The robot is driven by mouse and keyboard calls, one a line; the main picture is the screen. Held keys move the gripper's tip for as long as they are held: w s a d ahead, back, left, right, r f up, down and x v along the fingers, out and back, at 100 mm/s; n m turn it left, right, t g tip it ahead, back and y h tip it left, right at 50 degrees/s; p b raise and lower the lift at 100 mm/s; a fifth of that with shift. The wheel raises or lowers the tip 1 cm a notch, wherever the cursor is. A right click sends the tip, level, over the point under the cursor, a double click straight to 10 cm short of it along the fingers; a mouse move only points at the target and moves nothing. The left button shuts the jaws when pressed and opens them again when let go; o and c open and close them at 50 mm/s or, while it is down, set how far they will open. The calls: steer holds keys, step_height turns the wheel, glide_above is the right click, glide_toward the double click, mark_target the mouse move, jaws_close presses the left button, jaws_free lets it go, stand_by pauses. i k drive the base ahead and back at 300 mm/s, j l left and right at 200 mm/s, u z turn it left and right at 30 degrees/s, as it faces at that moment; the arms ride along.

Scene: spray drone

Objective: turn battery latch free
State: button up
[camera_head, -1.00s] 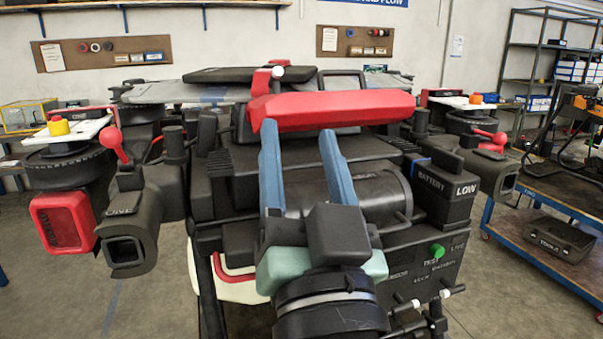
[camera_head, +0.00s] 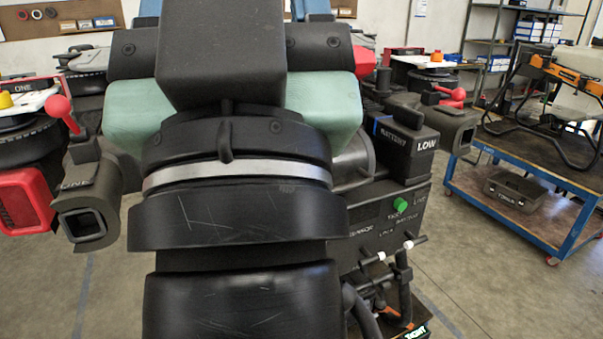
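The drone's black block marked BATTERY and LOW (camera_head: 405,148) shows right of my arm. Below it is a dark panel (camera_head: 375,238) with a green button (camera_head: 400,205) and small lettering. I cannot pick out the battery latch; my arm covers the drone's middle. My gripper (camera_head: 225,12) is at the top centre, large and close to the camera. Parts of its two blue fingers show at the top edge with a wide gap, so it looks open. Its fingertips are out of frame, so any contact is hidden.
Left are a drone arm with a dark square nozzle (camera_head: 88,222), a red lever ball (camera_head: 58,107) and a red housing (camera_head: 22,202). Another red-levered arm (camera_head: 455,115) is at the right. A blue-framed cart (camera_head: 515,170) stands farther right, with open floor before it.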

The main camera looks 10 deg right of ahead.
mark_target(413, 241)
steer(key=i+l, duration=0.1)
steer(key=l, duration=0.3)
steer(key=i+l, duration=0.1)
steer(key=l, duration=0.3)
steer(key=i+l, duration=0.1)
steer(key=l, duration=0.25)
steer(key=i+l, duration=0.1)
steer(key=l, duration=0.3)
